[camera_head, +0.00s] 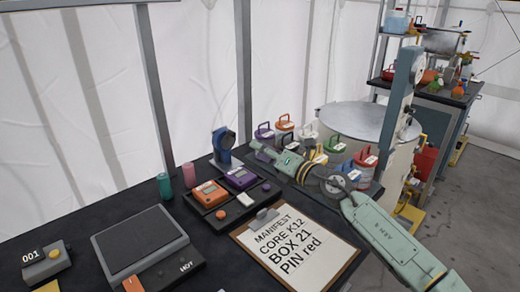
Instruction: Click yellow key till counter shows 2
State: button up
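A small grey counter box (47,264) sits at the far left of the dark table, near the picture's lower left corner. Its display (30,256) reads 001. A round yellow key (54,254) is on its right part, with nothing touching it. My gripper (256,148) is at the middle of the view, over the table's back right part, well to the right of the counter and apart from it. Its fingers are small and dark here, so I cannot tell whether they are open or shut.
A black plate marked HOT (140,243) stands right of the counter. A manifest clipboard (290,252), an orange device (208,193) and a purple device (240,178) lie further right. Teal (164,186) and pink (189,174) cylinders stand behind. Several coloured jugs (336,144) crowd around my arm.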

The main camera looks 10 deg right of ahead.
aim_at(54, 255)
jog(key=k+l, duration=0.8)
jog(key=l, duration=0.1)
